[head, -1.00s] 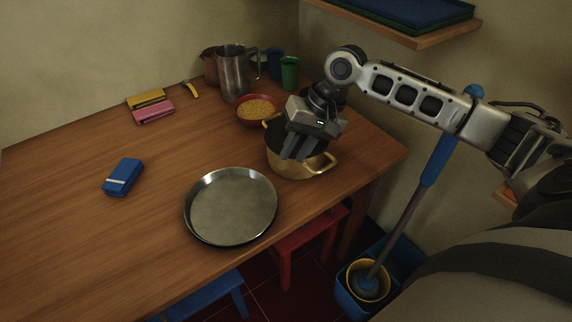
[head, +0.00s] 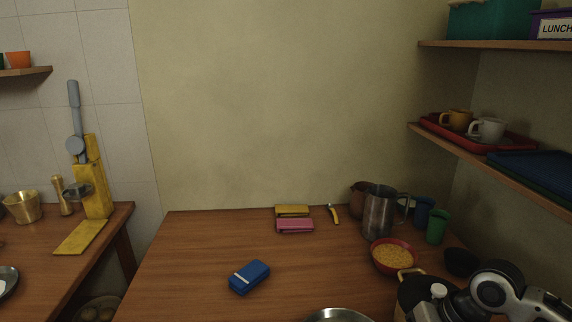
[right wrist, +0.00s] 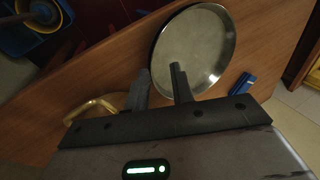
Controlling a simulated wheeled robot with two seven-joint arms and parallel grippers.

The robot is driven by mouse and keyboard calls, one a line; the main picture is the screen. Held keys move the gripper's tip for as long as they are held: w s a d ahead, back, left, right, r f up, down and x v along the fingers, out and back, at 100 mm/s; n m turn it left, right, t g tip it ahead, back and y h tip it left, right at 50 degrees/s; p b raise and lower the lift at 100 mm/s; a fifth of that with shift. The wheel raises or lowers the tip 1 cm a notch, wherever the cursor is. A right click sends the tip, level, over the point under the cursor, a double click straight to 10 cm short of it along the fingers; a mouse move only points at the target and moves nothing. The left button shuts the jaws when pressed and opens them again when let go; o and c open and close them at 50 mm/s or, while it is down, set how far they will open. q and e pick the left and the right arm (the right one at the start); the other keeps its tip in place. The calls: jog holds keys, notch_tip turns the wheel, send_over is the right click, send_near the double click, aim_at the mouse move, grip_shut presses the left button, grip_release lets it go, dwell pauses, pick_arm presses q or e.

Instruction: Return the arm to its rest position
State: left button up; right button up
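The pot's gold handle (right wrist: 92,106) shows there to the left of the fingers, with most of the pot hidden behind the gripper. A round metal pan (right wrist: 196,45) lies on the table beyond the fingertips. My left gripper is in neither view.
On the wooden table (head: 200,245) are a blue pack (head: 249,277), pink and yellow folded cloths, a metal pitcher (head: 377,213), a red bowl (head: 393,257) and a green cup (head: 436,226). Wall shelves (head: 500,165) overhang the right side. The table's left part is clear.

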jog(key=s+a+f+n+t, duration=0.1)
jog(key=s+a+f+n, duration=0.3)
jog(key=s+a+f, duration=0.3)
jog(key=s+d+r+t+h, duration=0.1)
jog(key=s+d+h, duration=0.25)
jog(key=s, duration=0.65)
jog(key=w+a+f+t+y, duration=0.2)
jog(key=w+a+f+t, duration=0.3)
jog(key=w+f+t, duration=0.1)
jog(key=shift+w+a+f+t, duration=0.2)
jog(key=shift+a+f+t, duration=0.1)
jog(key=shift+a+f, duration=0.1)
